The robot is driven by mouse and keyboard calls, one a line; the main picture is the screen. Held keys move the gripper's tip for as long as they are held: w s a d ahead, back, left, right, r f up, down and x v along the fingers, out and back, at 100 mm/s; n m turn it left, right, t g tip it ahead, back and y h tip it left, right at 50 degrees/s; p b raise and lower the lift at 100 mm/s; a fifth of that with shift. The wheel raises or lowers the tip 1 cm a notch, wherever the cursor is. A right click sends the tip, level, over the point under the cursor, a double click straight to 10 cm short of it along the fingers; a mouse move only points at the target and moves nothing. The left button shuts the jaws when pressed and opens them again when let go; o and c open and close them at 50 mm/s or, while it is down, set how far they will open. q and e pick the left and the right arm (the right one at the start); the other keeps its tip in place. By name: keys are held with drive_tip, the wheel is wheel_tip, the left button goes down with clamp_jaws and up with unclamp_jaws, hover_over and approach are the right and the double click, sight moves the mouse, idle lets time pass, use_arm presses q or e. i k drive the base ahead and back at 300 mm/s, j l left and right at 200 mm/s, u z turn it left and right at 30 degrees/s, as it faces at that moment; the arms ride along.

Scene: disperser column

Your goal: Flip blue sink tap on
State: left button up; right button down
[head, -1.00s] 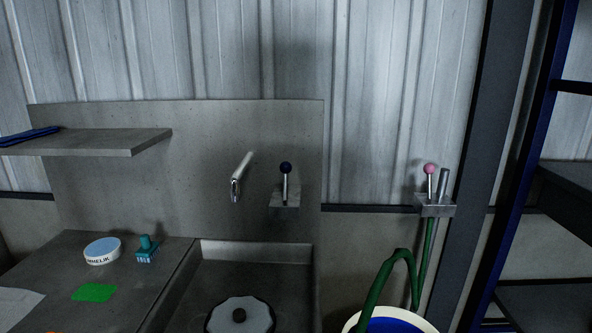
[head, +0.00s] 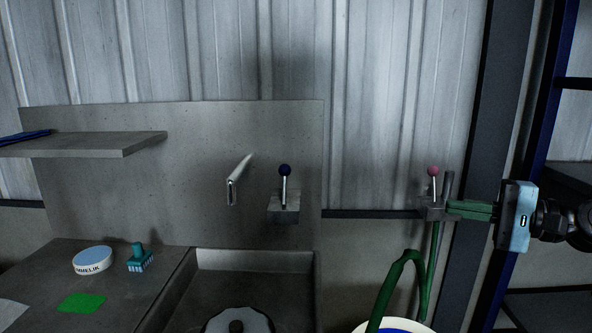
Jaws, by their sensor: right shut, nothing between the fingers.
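The blue sink tap (head: 284,171) is a lever with a dark blue ball on an upright metal stem, on a small grey bracket on the panel behind the sink. A metal spout (head: 237,181) sticks out to its left. The sink basin (head: 255,259) is below. My right gripper (head: 450,208) comes in from the right edge with its green fingers shut and empty, pointing left. Its tips are at or in front of the pink-ball lever's bracket; I cannot tell whether they touch. It is well to the right of the blue tap. My left gripper is out of view.
A pink-ball lever (head: 433,171) stands on a bracket at right, with a green hose (head: 405,262) and a bucket (head: 395,325) below. A shelf (head: 95,143) juts out at left.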

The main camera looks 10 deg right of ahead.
sight(285, 170)
drive_tip(key=i+j, duration=0.75)
drive_tip(key=i, duration=0.1)
